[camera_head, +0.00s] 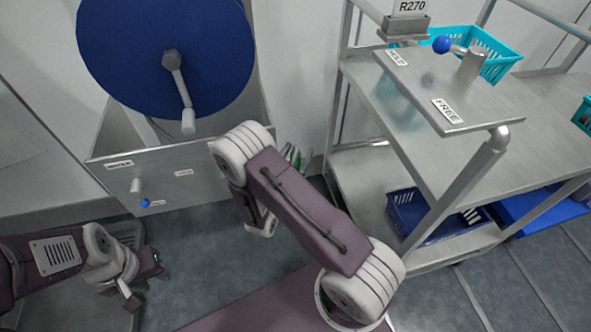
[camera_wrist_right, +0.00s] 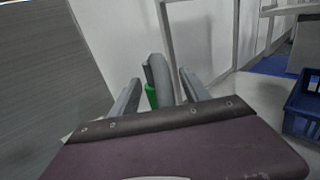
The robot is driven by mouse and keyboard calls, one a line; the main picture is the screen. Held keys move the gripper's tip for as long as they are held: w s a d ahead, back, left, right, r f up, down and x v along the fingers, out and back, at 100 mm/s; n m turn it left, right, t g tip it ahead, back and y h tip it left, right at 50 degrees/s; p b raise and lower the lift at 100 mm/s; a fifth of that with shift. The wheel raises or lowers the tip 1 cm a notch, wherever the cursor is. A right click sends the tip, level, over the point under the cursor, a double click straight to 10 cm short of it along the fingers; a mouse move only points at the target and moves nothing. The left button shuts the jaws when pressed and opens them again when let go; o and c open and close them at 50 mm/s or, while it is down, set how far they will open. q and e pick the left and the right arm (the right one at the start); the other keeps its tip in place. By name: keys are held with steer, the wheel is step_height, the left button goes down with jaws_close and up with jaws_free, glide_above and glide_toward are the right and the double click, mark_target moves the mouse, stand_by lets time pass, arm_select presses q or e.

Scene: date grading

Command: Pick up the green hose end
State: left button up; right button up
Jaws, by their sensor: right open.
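The green hose end (camera_wrist_right: 151,95) shows in the right wrist view as a small bright green piece beside a thicker grey part (camera_wrist_right: 161,80). My right gripper (camera_wrist_right: 160,82) is open, with one finger on each side of both. I cannot tell whether either finger touches them. In the head view, a bit of green (camera_head: 298,158) shows among grey finger-like tips just past my right arm, which hides most of that gripper. My left gripper (camera_head: 143,280) is low at the left, over the floor; its opening is unclear.
A blue reel (camera_head: 130,50) with a crank stands above a grey panel (camera_head: 215,170) with a blue-knobbed lever (camera_head: 138,190). At right is a metal shelf cart (camera_head: 365,185) with a teal basket (camera_head: 500,62) and a dark blue crate (camera_head: 405,205). A blue-knobbed handle (camera_head: 442,45) sits on top.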

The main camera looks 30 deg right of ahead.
steer(key=shift+x, duration=0.8)
jaws_close()
steer(key=shift+r, duration=0.1)
